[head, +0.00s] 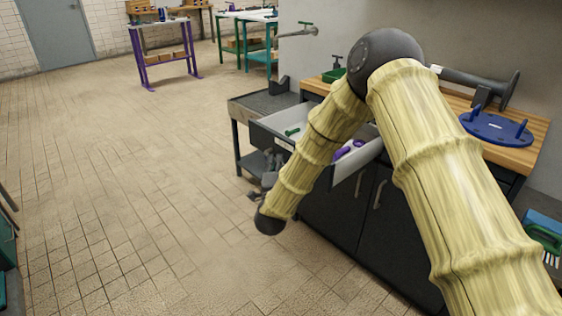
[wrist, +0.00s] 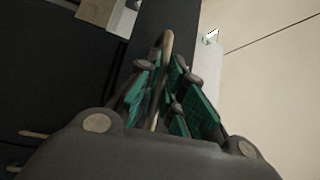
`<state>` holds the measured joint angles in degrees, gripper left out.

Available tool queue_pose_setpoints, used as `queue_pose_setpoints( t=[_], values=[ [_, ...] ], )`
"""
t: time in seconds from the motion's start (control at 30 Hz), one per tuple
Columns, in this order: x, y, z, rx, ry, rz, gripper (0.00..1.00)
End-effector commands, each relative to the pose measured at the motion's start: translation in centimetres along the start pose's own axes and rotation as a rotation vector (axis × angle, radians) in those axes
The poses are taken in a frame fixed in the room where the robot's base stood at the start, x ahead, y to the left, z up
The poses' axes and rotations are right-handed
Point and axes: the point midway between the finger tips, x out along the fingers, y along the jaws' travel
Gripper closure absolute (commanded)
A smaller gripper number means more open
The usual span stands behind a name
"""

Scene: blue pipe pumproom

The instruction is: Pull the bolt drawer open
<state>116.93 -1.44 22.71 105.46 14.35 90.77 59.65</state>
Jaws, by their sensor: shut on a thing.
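The bolt drawer (head: 298,118) stands pulled out of the dark cabinet under the wooden worktop in the head view. Its pale inside shows a green bolt (head: 292,132) and purple pieces (head: 342,153). My arm covers the middle of the drawer and part of its front. My gripper (head: 270,172) is partly hidden behind the arm, at the drawer's front. In the wrist view, my gripper (wrist: 172,95) has its green pads closed around a thin, pale bar handle (wrist: 167,48), on a dark drawer front.
The worktop (head: 519,157) carries a blue flanged plate (head: 496,127) and a dark pipe piece (head: 468,80). Dark cabinet doors (head: 340,215) with bar handles are below. A grey side bench (head: 262,102) is left of the drawer. The tiled floor (head: 130,190) is clear on the left.

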Motion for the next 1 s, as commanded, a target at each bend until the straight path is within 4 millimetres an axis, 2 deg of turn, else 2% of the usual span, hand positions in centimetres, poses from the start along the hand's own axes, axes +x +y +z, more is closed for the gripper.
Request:
queue_pose_setpoints(
  t=[0.33,0.37,0.47,0.8,1.0],
  values=[
    [-0.1,0.2,-0.1,-0.001,0.001,0.003,1.0],
    [-0.1,0.2,-0.1,-0.001,0.001,0.003,0.84],
    [-0.1,0.2,-0.2,-0.001,0.002,0.003,0.68],
    [-0.2,0.1,-0.2,-0.001,0.001,0.002,0.68],
    [-2.1,0.1,-0.2,-0.001,0.0,0.004,0.68]
  ],
)
